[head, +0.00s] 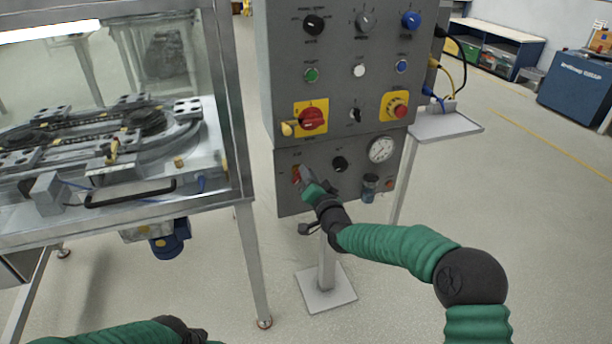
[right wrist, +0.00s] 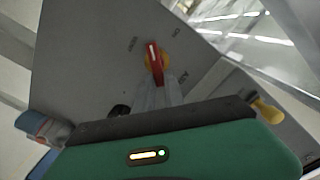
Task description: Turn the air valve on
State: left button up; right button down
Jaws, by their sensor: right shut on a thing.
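The air valve is a small red handle on an orange-yellow base at the left of the grey lower panel (head: 290,202). In the head view its red part (head: 296,172) shows just left of my right gripper (head: 304,173). In the right wrist view the red handle (right wrist: 154,62) stands nearly upright in the picture, with faint lettering on the panel around it. My right gripper (right wrist: 157,88) is shut on the handle's near end, its grey fingertips covering that part. Of my left arm only the sleeve and a dark wrist part show at the bottom left; its gripper is out of frame.
Above sits a larger red-on-yellow switch (head: 313,118). A black knob (head: 340,164), a gauge (head: 381,149) and a filter bowl (head: 369,188) are to the right. A glass-walled track machine (head: 226,100) stands close on the left. The floor at right is open.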

jog(key=m, duration=0.3)
jog(key=f+m+b, duration=0.1)
jog(key=m, duration=0.2)
jog(key=d+f+m+b, duration=0.1)
jog(key=m, duration=0.2)
jog(key=shift+w, duration=0.1)
jog(key=shift+f+m, duration=0.15)
jog(key=shift+m, duration=0.15)
jog(key=c, duration=1.4)
grip_release()
jog(key=shift+d, duration=0.1)
jog(key=shift+c, duration=0.2)
jog(key=shift+r, duration=0.2)
jog(key=p+v, duration=0.3)
jog(key=v, duration=1.3)
jog(key=shift+s+p, duration=0.35)
jog(key=shift+s, duration=0.05)
